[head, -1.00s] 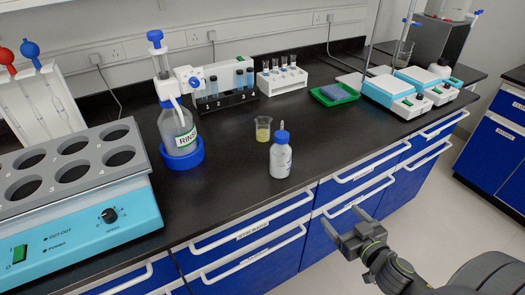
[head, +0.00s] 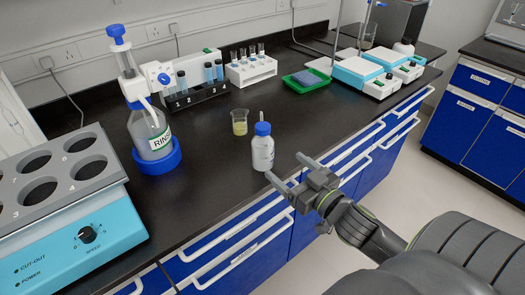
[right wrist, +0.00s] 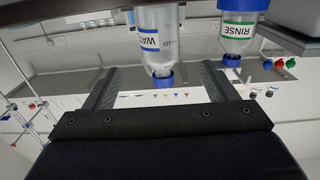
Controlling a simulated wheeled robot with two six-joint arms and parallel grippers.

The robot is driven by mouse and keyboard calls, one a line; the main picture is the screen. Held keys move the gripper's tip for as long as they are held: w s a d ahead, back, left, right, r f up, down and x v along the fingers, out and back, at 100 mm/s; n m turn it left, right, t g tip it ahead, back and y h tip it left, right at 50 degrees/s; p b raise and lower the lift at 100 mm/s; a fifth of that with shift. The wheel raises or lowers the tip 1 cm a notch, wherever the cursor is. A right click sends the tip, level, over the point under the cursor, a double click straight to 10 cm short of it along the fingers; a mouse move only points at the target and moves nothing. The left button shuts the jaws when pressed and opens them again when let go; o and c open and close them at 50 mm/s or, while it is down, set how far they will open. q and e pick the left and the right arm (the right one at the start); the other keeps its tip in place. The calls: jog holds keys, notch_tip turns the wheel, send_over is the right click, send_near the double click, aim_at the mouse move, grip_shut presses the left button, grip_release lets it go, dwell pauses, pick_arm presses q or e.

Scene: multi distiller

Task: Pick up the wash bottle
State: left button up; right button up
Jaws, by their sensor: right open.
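The wash bottle (head: 263,152), a small clear bottle with a blue cap and a thin nozzle, stands upright on the black bench near its front edge. My right gripper (head: 286,169) is open and empty just to the right of and in front of it, with its fingers pointing at the bottle. In the right wrist view the scene is upside down. The bottle (right wrist: 160,40), with a blue-edged label, shows beyond and between the spread fingers (right wrist: 158,84), which appear apart from it. My left gripper is not in view.
A small beaker (head: 239,122) with yellow liquid stands just behind the bottle. A large RINSE bottle (head: 150,133) in a blue base is left of it, beside a blue heating block (head: 85,240). Tube racks (head: 250,72) and a green tray (head: 305,81) stand farther back.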

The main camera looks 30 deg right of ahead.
aim_at(270, 153)
jog(key=w, duration=0.7)
jog(key=shift+w+a+b, duration=0.1)
jog(key=shift+a+b, duration=0.15)
jog(key=shift+b, duration=0.1)
jog(key=w, duration=0.3)
jog(key=w+f, duration=0.1)
jog(key=w, duration=0.1)
jog(key=shift+a, duration=0.2)
jog(key=shift+r, duration=0.1)
jog(key=c, duration=0.9)
